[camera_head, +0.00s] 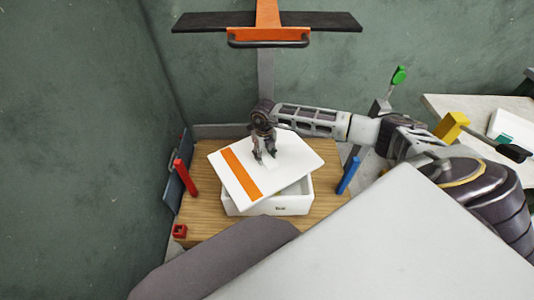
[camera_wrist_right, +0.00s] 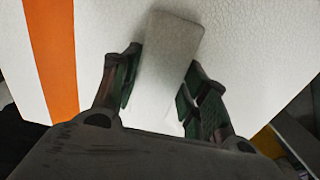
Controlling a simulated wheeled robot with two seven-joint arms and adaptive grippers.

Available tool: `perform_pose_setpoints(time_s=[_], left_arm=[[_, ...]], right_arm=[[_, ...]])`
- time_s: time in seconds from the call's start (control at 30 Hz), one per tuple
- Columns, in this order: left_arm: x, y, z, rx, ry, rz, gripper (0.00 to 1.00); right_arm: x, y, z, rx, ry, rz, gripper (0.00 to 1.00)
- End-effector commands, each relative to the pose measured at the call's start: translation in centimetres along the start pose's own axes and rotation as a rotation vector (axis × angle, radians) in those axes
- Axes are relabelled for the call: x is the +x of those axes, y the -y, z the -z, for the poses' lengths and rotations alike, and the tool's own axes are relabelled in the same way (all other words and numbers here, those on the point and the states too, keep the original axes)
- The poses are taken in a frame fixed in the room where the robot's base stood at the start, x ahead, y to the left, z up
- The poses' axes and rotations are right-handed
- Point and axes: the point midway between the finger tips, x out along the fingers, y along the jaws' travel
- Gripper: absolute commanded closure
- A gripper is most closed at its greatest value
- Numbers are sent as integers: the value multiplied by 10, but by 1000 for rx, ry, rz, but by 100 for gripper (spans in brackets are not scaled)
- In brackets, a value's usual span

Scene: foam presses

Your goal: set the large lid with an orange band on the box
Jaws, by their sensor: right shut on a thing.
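The large white lid (camera_head: 289,159) with an orange band (camera_head: 241,173) lies over the white box (camera_head: 290,203) in the head view. It is turned at an angle to the box, so its corners stick out past the walls and the box's front right corner shows. I cannot tell whether it touches the rim. My right gripper (camera_head: 265,159) points down at the lid's middle and is shut on its raised grip. In the right wrist view the grip (camera_wrist_right: 170,50) stands between the fingers (camera_wrist_right: 158,95), with the orange band (camera_wrist_right: 52,55) at left. My left gripper is not in view.
The box stands on a wooden table (camera_head: 215,228). A red post (camera_head: 184,177) and a red block (camera_head: 180,231) are at left, a blue post (camera_head: 349,175) at right. An orange and black press handle (camera_head: 268,38) hangs above. A side table (camera_head: 480,108) is at far right.

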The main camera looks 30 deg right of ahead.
Motion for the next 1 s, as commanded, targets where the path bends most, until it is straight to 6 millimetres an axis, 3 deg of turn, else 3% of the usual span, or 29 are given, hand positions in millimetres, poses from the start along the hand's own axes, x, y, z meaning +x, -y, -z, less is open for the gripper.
perform_pose_setpoints(time_s=[0.5,1.0], left_arm=[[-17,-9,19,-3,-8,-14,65],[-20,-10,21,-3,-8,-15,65]], right_arm=[[3,16,-10,489,1,-7,80],[3,18,-12,556,0,-8,80]])
